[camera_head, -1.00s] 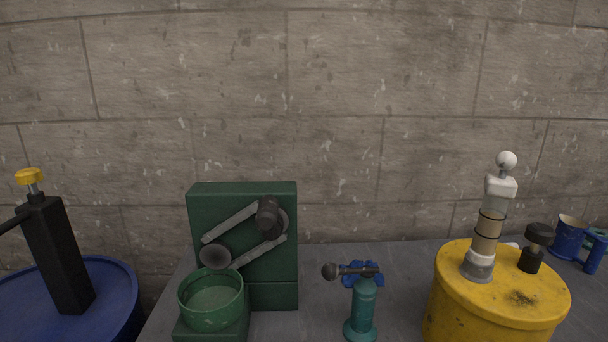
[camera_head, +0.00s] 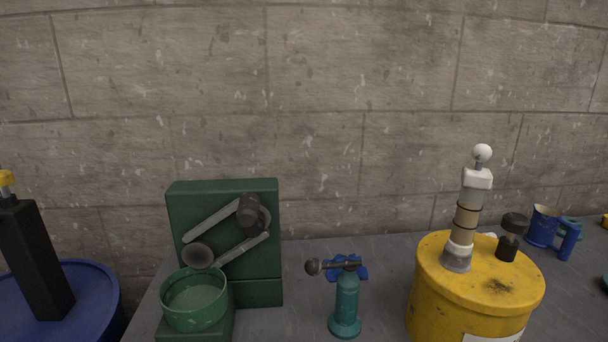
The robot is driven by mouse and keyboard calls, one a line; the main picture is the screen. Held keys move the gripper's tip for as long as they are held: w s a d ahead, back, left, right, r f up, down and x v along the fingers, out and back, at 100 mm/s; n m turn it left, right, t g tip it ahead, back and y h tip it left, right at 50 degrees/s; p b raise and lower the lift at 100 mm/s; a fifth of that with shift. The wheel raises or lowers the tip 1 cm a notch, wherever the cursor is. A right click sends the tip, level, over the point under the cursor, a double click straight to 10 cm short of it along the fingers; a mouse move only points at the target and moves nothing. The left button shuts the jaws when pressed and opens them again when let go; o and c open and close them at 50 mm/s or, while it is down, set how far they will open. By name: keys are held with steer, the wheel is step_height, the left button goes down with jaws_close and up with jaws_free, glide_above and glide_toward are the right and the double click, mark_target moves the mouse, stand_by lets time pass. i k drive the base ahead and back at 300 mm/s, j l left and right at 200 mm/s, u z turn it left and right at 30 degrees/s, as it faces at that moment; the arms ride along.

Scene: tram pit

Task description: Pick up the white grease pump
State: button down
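The white grease pump (camera_head: 467,212) has a white ball on top, a white block below it, and a clear and tan barrel with dark rings. It stands, slightly tilted, on the lid of a yellow drum (camera_head: 470,301) at the right of the head view. Its grey base sits on the lid's left part, beside a black cap (camera_head: 512,237). My gripper is not in view.
A green machine with two grey arms (camera_head: 224,236) and a green bowl (camera_head: 195,301) stand left of centre on the grey table (camera_head: 390,262). A teal pump (camera_head: 345,295) stands between them and the drum. A blue mug (camera_head: 542,226) is behind right.

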mark_target(476, 180)
steer(key=j+z, duration=0.1)
steer(key=z, duration=0.45)
steer(key=j+z, duration=0.4)
steer(key=j, duration=0.25)
steer(key=j+z, duration=0.35)
steer(key=j, duration=0.25)
steer(key=k+j, duration=0.1)
steer(key=j, duration=0.65)
steer(key=k+j+z, duration=0.1)
steer(key=j, duration=0.25)
steer(key=k+j, duration=0.15)
steer(key=j, duration=0.2)
